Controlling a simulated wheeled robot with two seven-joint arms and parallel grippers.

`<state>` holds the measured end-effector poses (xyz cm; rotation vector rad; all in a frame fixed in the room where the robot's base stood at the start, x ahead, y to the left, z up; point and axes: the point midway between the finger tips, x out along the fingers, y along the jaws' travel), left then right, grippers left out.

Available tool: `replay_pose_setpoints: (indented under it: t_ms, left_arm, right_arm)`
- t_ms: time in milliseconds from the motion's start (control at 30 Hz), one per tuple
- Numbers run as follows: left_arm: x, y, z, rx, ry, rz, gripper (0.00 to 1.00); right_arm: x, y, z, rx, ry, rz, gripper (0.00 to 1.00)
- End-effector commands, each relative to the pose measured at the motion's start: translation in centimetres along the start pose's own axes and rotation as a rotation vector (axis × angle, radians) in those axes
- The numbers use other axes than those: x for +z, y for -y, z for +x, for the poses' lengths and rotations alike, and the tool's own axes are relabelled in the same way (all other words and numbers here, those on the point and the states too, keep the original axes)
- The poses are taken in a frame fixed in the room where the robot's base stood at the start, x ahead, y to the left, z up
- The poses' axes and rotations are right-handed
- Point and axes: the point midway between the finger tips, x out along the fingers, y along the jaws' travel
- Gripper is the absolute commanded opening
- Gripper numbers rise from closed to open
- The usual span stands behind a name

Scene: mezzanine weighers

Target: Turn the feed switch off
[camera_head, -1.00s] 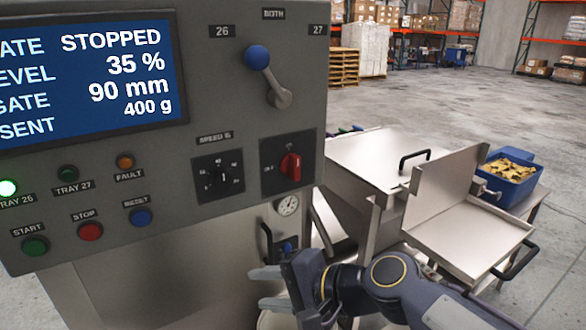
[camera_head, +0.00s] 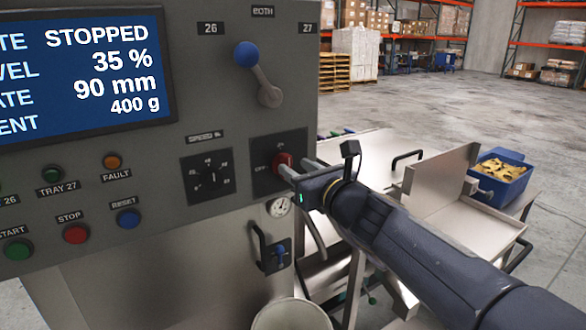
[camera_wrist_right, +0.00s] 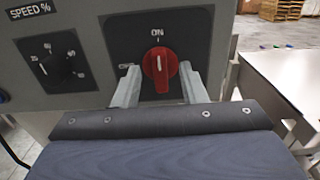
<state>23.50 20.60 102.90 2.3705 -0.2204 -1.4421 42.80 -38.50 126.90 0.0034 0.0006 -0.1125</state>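The feed switch (camera_head: 283,160) is a red rotary knob on a black plate on the control panel's right side. In the right wrist view the red knob (camera_wrist_right: 160,66) has its white mark pointing up at ON; OFF is lettered to the left, partly covered by a finger. My right gripper (camera_head: 296,168) is at the panel in front of the knob. In the wrist view its two fingers (camera_wrist_right: 160,78) are spread, one on each side of the knob's lower part, with small gaps. My left gripper is not in view.
The speed dial (camera_head: 207,175) sits left of the switch. A lever with a blue ball (camera_head: 246,54) is above. The screen (camera_head: 80,75) reads STOPPED. Start, red stop (camera_head: 75,234) and blue reset buttons are lower left. A gauge (camera_head: 279,207) is just below the switch.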

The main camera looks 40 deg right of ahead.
Motion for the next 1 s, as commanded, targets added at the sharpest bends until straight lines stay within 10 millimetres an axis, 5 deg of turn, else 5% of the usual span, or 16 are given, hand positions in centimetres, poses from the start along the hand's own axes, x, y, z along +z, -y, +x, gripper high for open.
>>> replay_pose_setpoints:
  t_ms: [200, 500, 800, 1000]
  left_arm:
    - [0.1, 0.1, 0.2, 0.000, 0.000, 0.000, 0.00]
    - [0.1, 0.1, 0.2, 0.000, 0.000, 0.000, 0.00]
    - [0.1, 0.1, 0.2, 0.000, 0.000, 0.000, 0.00]
    - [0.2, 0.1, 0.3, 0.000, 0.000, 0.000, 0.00]
  right_arm:
    - [0.0, 0.0, 2.2, 0.001, 0.000, -0.002, 0.38]
    - [0.0, 0.0, 2.4, 0.001, 0.000, -0.003, 0.38]
    - [0.0, -0.1, 2.4, 0.001, 0.000, -0.003, 0.00]
    - [0.0, -0.1, 2.4, 0.001, 0.001, -0.010, 0.00]
